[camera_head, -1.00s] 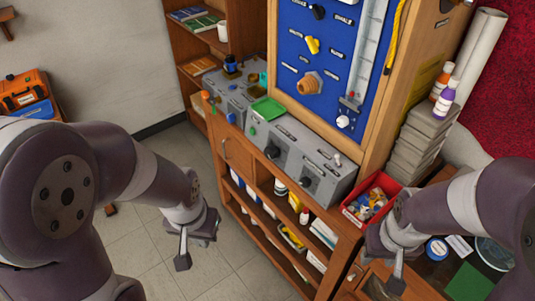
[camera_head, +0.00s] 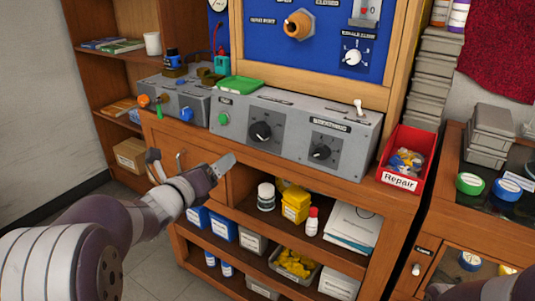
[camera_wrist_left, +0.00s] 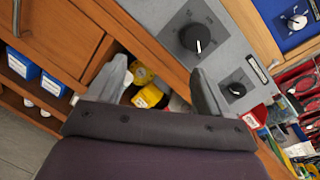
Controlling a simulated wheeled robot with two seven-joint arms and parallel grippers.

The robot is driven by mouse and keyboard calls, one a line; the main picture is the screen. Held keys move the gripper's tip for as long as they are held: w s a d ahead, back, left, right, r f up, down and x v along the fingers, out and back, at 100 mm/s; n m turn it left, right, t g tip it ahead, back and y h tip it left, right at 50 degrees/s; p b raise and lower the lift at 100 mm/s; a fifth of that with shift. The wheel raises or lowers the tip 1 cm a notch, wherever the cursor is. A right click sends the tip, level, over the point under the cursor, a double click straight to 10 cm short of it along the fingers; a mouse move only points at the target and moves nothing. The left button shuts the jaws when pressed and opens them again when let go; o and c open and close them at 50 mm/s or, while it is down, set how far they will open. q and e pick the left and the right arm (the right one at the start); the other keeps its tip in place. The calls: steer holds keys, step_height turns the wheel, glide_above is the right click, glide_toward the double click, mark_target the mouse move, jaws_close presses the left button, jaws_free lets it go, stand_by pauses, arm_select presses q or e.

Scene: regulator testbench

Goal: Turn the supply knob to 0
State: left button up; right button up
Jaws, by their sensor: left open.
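A grey control box stands on the wooden cabinet, with a large black knob (camera_head: 260,131) and a smaller black knob (camera_head: 321,151). The label wording is too small to read, so I cannot tell which is the supply knob. Both also show in the left wrist view, the large knob (camera_wrist_left: 197,38) nearer the top and the small knob (camera_wrist_left: 237,89) to its lower right. My left gripper (camera_head: 189,164) is open and empty in front of the cabinet, below and left of the knobs. Its two fingers (camera_wrist_left: 160,84) are apart from both. Only a sliver of my right arm shows at the bottom right.
A green button (camera_head: 223,119), green tray (camera_head: 240,84) and toggle switch (camera_head: 359,106) are on the box. A blue panel (camera_head: 330,32) with an orange knob (camera_head: 298,25) rises behind. A red Repair bin (camera_head: 402,163) stands right.

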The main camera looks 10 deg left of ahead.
mark_target(256, 134)
arm_select(q)
steer(key=w+d+r+m+h, duration=0.1)
steer(key=w+d+m, duration=0.1)
steer(key=w, duration=0.2)
steer(key=w+d+r+m+h, duration=0.1)
steer(key=w+d+m, duration=0.1)
steer(key=w+d, duration=0.1)
steer(key=w+d+r+m, duration=0.1)
steer(key=w+d+m, duration=0.1)
steer(key=w+m, duration=0.1)
steer(key=shift+w+d+t+h, duration=0.15)
steer(key=shift+w+t+h, duration=0.2)
steer(key=shift+w, duration=0.5)
steer(key=c, duration=1)
